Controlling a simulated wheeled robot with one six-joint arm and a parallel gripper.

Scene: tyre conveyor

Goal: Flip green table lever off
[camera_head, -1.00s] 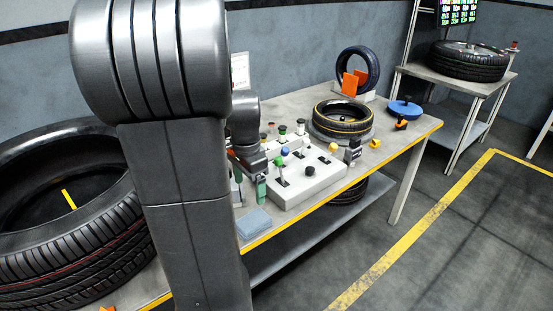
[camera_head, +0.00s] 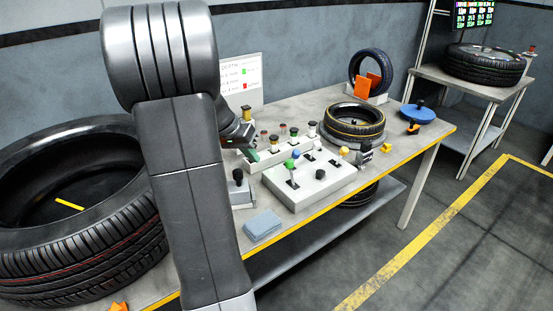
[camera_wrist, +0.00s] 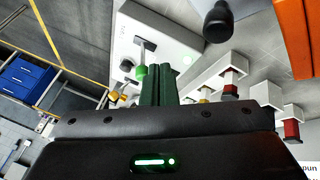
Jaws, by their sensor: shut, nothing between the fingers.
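The green lever (camera_head: 289,164) stands tilted toward the left on the white control box (camera_head: 325,191) at the front of the table. My gripper (camera_head: 249,154) has dark green fingers and is shut and empty. It is behind and to the left of the lever in the head view, apart from it. My fingers (camera_wrist: 162,80) also show in the wrist view. My arm hides part of the table to the left.
Blue (camera_head: 296,153), yellow (camera_head: 343,150) and black (camera_head: 320,174) knobs share the box. A black-knobbed lever (camera_head: 238,176) stands left of it. A narrow box with several buttons (camera_head: 294,132) is behind. A blue-grey pad (camera_head: 263,225) lies in front; a tyre (camera_head: 356,121) lies beyond.

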